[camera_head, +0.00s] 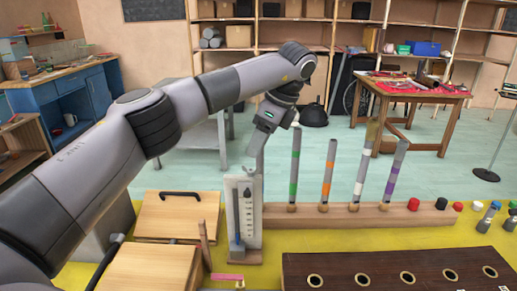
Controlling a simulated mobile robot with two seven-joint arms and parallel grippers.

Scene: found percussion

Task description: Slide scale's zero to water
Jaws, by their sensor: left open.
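A narrow upright white board (258,222) stands on a wooden base at the middle of the yellow work surface. It carries a dark strip with marks (249,207), which looks like the scale, and a slim tube with a blue lower part (237,245), which may be the water. The zero mark and water level are too small to read. My left gripper (252,160) points down just above the board's top and is open. I cannot tell whether its fingers touch the board's top piece. My right gripper is not in view.
A wooden rack (330,216) with several color-banded tubes stands right of the board. A dark plank with ringed holes (388,272) lies in front. Wooden boxes (177,215) stand left, under my left arm. Colored caps (441,203) sit at right.

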